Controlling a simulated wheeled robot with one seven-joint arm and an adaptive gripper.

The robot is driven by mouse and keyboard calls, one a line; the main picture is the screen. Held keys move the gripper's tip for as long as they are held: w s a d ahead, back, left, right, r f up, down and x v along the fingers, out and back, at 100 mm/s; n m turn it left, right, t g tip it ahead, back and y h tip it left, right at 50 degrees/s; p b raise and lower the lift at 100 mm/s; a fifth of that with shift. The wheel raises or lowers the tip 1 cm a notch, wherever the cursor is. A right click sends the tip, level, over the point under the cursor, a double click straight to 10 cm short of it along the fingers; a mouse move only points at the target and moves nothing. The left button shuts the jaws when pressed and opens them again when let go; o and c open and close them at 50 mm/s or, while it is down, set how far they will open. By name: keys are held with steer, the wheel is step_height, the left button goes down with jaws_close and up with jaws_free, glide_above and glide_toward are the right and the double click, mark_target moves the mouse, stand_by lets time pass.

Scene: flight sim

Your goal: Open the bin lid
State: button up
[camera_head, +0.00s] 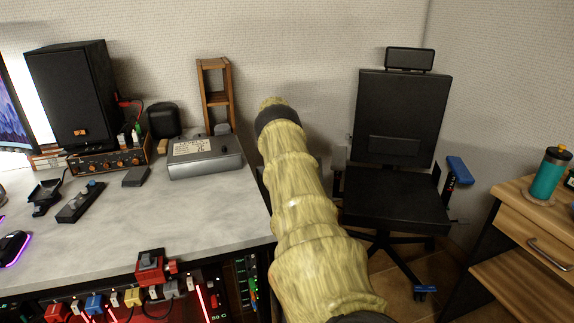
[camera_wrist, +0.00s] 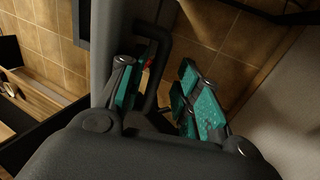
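No bin or lid can be made out with certainty in either view. A grey box with a white label on its top (camera_head: 205,155) sits on the desk, and its lid looks shut. My arm reaches away between the desk and the chair and hides my gripper in the head view. In the wrist view my gripper (camera_wrist: 156,72) has its two teal fingers apart. A dark bent bar, like a handle (camera_wrist: 158,48), shows between and beyond the fingers. I cannot tell whether they touch it.
The grey desk (camera_head: 120,222) is at left, with a black speaker (camera_head: 75,95) and a wooden rack (camera_head: 216,92). A black office chair (camera_head: 395,205) stands right of my arm. A wooden cabinet (camera_head: 535,235) with a teal cup (camera_head: 549,175) is at far right.

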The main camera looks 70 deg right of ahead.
steer(key=s+v, duration=0.2)
steer(key=v, duration=0.8)
steer(key=shift+d+r+g+h, duration=0.2)
steer(key=shift+r+g+h, duration=0.15)
steer(key=shift+r, duration=0.2)
steer(key=shift+w+a, duration=0.1)
